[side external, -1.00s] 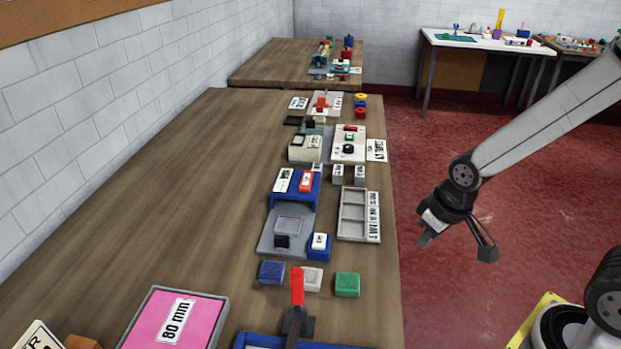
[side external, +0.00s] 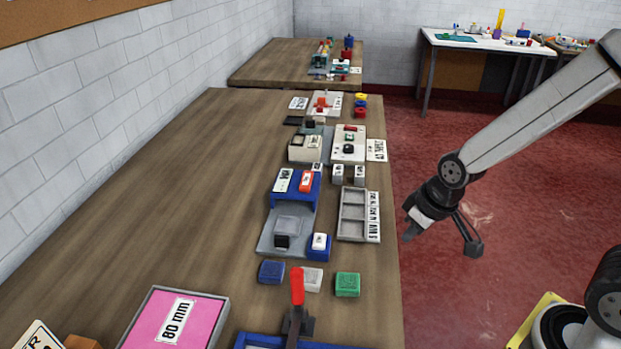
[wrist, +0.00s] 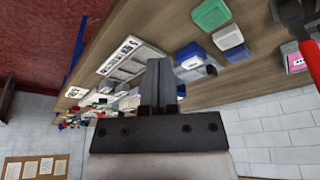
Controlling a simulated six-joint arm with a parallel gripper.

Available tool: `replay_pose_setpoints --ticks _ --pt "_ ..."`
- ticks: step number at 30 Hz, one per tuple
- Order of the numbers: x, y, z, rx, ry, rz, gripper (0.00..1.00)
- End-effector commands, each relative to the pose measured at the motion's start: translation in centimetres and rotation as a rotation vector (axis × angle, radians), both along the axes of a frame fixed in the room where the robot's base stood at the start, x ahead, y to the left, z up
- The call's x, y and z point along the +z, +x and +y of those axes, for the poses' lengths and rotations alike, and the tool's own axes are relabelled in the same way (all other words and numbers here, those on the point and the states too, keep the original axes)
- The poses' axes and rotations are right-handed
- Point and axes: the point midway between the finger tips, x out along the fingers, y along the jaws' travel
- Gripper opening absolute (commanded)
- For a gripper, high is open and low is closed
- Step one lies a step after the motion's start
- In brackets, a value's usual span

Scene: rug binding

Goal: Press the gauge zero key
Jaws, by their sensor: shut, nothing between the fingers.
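A blue-framed gauge unit (side external: 296,188) stands on a grey plate (side external: 270,246) near the table's right side. At the plate's front right corner is a blue block with a white labelled key (side external: 319,241) on top; its lettering is too small to read. My gripper (side external: 408,236) is shut and empty. It hangs to the right of the key, apart from it, around the table's right edge. In the wrist view my shut fingers (wrist: 161,82) point toward the table and hide part of the gauge area.
A grey compartment tray (side external: 352,214) lies between the gauge and the table edge. Blue, grey and green blocks (side external: 347,284) sit in front, near a red-handled clamp (side external: 297,288). A pink 80 mm panel (side external: 175,322) lies front left. The left of the table (side external: 150,210) is clear.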

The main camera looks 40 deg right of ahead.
Motion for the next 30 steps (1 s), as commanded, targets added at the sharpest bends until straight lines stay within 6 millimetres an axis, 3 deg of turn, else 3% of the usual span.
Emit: replay_pose_setpoints --ticks 18,30 --pt "0.9 9.8 4.8 0.318 -0.107 -0.303 0.0" --pt "1.1 14.9 7.0 0.462 -0.295 -0.44 0.0"
